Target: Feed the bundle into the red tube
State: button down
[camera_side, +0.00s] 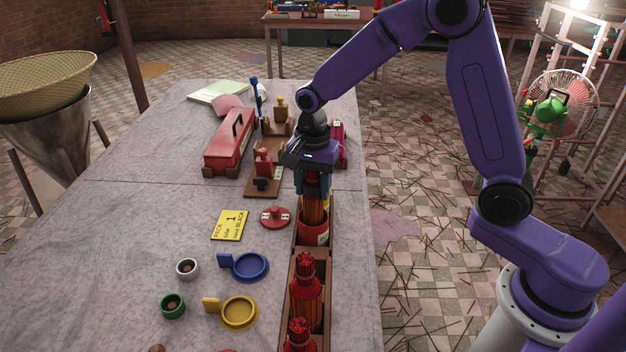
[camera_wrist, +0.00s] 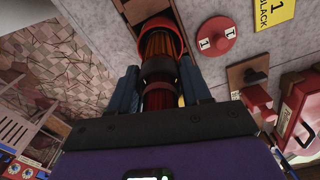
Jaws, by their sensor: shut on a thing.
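My gripper (camera_side: 313,184) is shut on a bundle (camera_side: 315,208) of thin brown-orange sticks, held roughly upright with its lower end downward. In the wrist view, my gripper (camera_wrist: 158,80) has a finger on each side of the bundle (camera_wrist: 160,45), which has a dark band around it. The red tube (camera_side: 312,238) stands in a wooden rack directly below. The bundle's lower end overlaps the tube's mouth and appears to be inside the rim. In the wrist view the red tube (camera_wrist: 142,19) surrounds that end. How deep it sits is hidden.
Red-tipped bundles (camera_side: 305,282) stand in the wooden rack (camera_side: 325,265) nearer the camera. A red lid (camera_side: 275,218) and a yellow card (camera_side: 230,225) lie left of the tube. A red toolbox (camera_side: 229,143) stands behind.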

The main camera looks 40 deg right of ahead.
aim_at(313, 207)
jog(key=shift+f, duration=3.05)
jog(key=shift+c, duration=2.1)
grip_release()
jog(key=shift+r, duration=4.05)
